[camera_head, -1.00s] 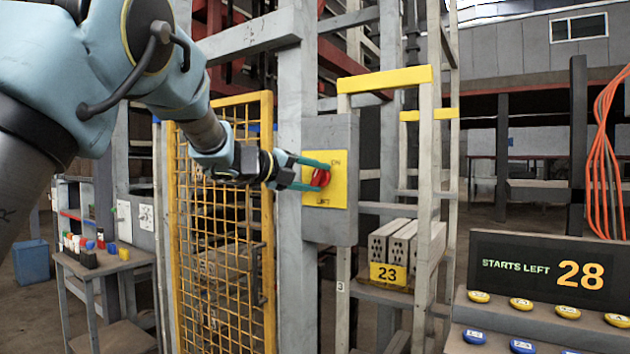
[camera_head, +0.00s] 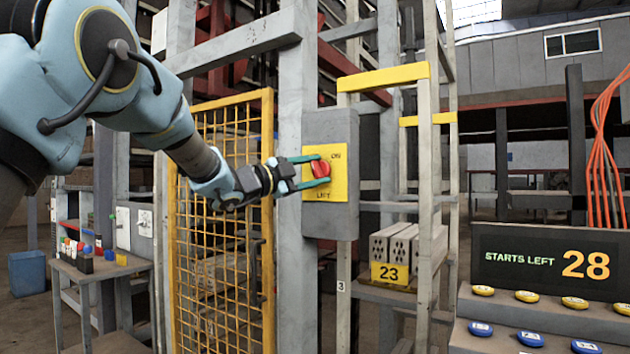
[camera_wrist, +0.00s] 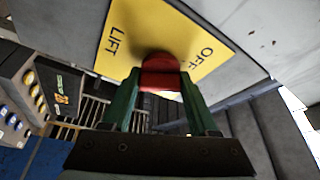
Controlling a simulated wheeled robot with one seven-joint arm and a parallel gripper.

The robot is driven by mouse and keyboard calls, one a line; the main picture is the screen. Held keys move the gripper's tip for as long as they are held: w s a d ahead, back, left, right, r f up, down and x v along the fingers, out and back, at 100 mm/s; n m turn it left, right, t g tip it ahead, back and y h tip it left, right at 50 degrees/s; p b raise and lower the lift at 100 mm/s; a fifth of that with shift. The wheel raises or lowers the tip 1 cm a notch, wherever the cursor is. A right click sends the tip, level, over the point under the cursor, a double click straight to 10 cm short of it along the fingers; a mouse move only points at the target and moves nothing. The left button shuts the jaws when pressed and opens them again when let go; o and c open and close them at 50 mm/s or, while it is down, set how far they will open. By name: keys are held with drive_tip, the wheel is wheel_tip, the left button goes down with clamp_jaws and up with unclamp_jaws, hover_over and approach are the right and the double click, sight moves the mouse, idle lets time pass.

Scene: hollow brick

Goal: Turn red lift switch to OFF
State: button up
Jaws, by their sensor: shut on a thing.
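The red lift switch (camera_head: 321,168) is a knob on a yellow plate (camera_head: 340,186) fixed to a grey box (camera_head: 332,124). In the wrist view, the fingers are shut on the red knob (camera_wrist: 160,72), one on each side. There, LIFT and OFF can be read on the yellow plate (camera_wrist: 150,33). The knob's exact pointing direction is partly hidden by the fingers.
A yellow mesh gate (camera_head: 268,200) stands left of the box, below my forearm. A ladder-like frame with a yellow top bar (camera_head: 385,78) stands to the right, with hollow bricks (camera_head: 390,243) on its shelf. A counter display (camera_head: 548,262) reads STARTS LEFT 28.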

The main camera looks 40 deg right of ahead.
drive_tip(key=shift+f+n+t+h+b, duration=0.1)
drive_tip(key=shift+n+t+h+b, duration=0.35)
drive_tip(key=shift+n, duration=0.65)
drive_tip(key=shift+f+n+t+h+b, duration=0.2)
drive_tip(key=shift+n+b, duration=0.45)
drive_tip(key=shift+n, duration=0.45)
drive_tip(key=shift+r, duration=0.2)
drive_tip(key=o, duration=1.4)
drive_tip(key=shift+a, duration=0.1)
drive_tip(key=b+v, duration=0.3)
drive_tip(key=v, duration=0.7)
drive_tip(key=shift+a+f, duration=0.1)
drive_tip(key=shift+a, duration=0.2)
